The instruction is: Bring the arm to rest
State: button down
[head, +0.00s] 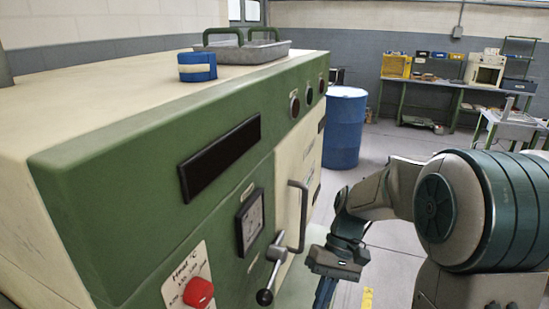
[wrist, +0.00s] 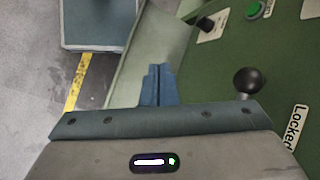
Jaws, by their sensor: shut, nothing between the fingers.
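My gripper (head: 325,294) hangs pointing down in front of the green and cream machine (head: 110,150), right of its lever handle (head: 275,262). In the wrist view my gripper's blue fingers (wrist: 157,72) are together, with nothing between them. The black ball knob of the lever (wrist: 248,82) shows just right of the fingers; I cannot tell the exact gap. My arm is bent, reaching in from the right of the head view.
The machine has a door handle (head: 298,215) and a red knob (head: 198,292). A blue-and-cream roll (head: 197,66) and a metal tray (head: 245,54) lie on top. A blue drum (head: 344,130) stands behind. Open floor (head: 395,240) lies between the machine and my arm.

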jog(key=s+d+r+m+t+h, duration=0.2)
jog(key=s+d+r+t+h, duration=0.2)
jog(key=s+t, duration=0.4)
jog(key=shift+s+d+r+t, duration=0.2)
jog(key=shift+d+r+t, duration=0.3)
jog(key=shift+r, duration=0.45)
jog(key=shift+s, duration=0.1)
dwell(0.3)
